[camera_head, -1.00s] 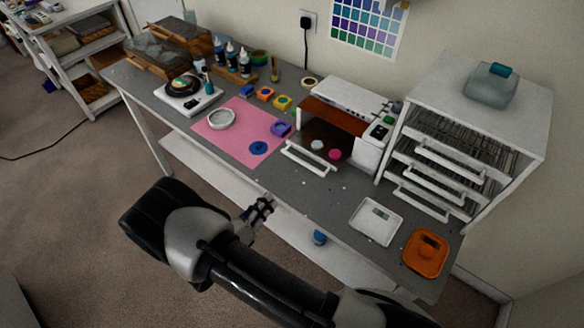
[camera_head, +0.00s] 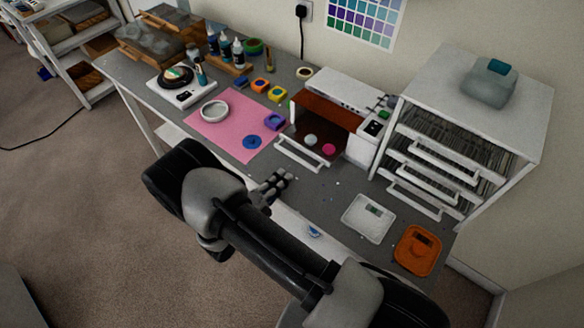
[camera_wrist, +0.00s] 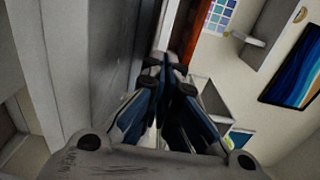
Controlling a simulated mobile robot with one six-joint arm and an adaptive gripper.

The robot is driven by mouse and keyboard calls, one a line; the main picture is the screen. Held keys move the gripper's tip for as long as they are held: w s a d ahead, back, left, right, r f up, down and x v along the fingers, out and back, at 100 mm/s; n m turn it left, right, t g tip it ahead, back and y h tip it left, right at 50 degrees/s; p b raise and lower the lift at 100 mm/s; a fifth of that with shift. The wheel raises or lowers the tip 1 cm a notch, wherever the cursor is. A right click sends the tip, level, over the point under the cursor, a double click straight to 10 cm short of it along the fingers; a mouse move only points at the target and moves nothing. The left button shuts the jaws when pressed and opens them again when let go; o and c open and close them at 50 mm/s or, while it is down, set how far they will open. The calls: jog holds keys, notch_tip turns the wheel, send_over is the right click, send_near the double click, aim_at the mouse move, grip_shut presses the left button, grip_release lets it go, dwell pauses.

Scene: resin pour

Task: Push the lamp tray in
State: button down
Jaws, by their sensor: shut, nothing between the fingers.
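The lamp tray (camera_head: 326,151) is pulled out of the front of the white lamp box (camera_head: 345,97). Its white bar handle (camera_head: 302,154) runs along its front edge. A pale disc (camera_head: 311,140) and a pink disc (camera_head: 329,149) lie on the tray. My gripper (camera_head: 285,175) is just in front of the handle, apart from it in the head view, low over the bench's front edge. In the wrist view the fingers (camera_wrist: 165,65) are shut and empty. A white bar and a red-brown panel show beyond the fingertips there; I cannot tell which parts they are.
A pink mat (camera_head: 232,143) with rings lies to the left. A white drawer rack (camera_head: 480,110) stands right of the lamp box.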

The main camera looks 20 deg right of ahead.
aim_at(307, 152)
jog(key=shift+x, duration=2.5)
jog(key=shift+w, duration=0.1)
jog(key=b+x, duration=0.1)
jog(key=x, duration=0.7)
jog(key=shift+w+d+b, duration=0.15)
jog(key=shift+d+b, duration=0.15)
jog(key=shift+r, duration=0.1)
jog(key=shift+s+a, duration=0.25)
jog(key=shift+a, duration=0.2)
jog(key=p+v, duration=0.1)
jog(key=v, duration=1.2)
jog(key=shift+s, duration=0.1)
